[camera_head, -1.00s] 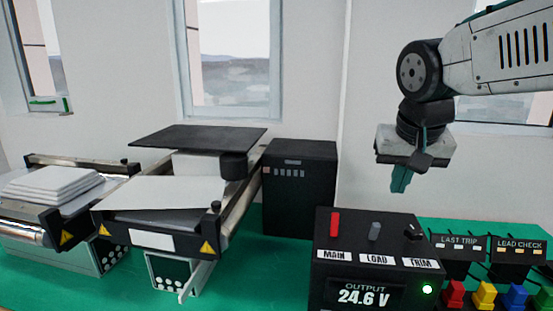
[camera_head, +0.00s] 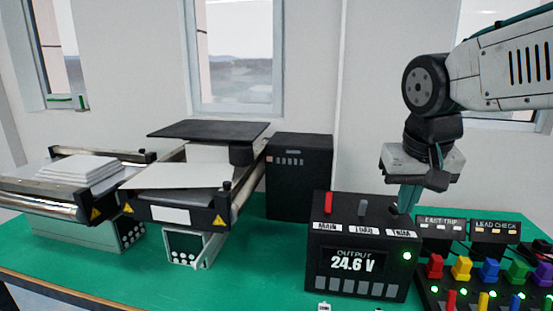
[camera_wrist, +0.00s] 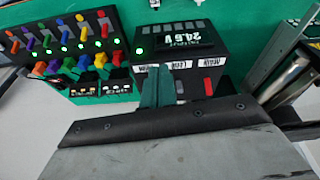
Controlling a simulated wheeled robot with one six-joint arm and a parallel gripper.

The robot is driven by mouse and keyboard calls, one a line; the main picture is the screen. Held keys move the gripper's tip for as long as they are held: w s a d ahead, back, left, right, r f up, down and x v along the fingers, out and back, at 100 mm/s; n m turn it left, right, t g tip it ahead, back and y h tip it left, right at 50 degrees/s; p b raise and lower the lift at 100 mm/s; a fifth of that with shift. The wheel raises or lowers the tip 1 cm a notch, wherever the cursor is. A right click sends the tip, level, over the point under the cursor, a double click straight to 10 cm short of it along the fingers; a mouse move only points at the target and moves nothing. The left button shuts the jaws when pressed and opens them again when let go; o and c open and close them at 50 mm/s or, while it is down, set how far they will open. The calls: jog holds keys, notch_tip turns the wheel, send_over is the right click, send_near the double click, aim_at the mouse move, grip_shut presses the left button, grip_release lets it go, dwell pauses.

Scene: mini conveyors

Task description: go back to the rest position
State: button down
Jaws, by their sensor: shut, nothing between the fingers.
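My gripper (camera_head: 408,197) hangs from the arm at the right of the head view, fingers pointing down. Its teal fingers are together with nothing between them. In the head view the fingertips overlap the right rear top corner of the black power supply box (camera_head: 335,283), beside the TRIM label. I cannot tell whether they touch it. In the wrist view the fingers (camera_wrist: 156,88) stand in front of the box and hide part of its switch panel. The box reads 24.6 V, with a red switch (camera_head: 328,203) and a grey switch (camera_head: 363,208) upright on top.
Two mini conveyors stand at the left, one bearing stacked white plates (camera_head: 82,169). A black cabinet (camera_head: 299,177) stands behind. Green table (camera_head: 100,262) is bare at the front left.

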jog(key=s+d+f+g, duration=0.1)
jog(key=s+f, duration=0.3)
jog(key=s, duration=0.4)
jog(key=s+d+f+g, duration=0.1)
jog(key=s+d+f, duration=0.2)
jog(key=s, duration=0.6)
jog(key=shift+s+f+n+y, duration=0.25)
jog(key=shift+f+n+y, duration=0.15)
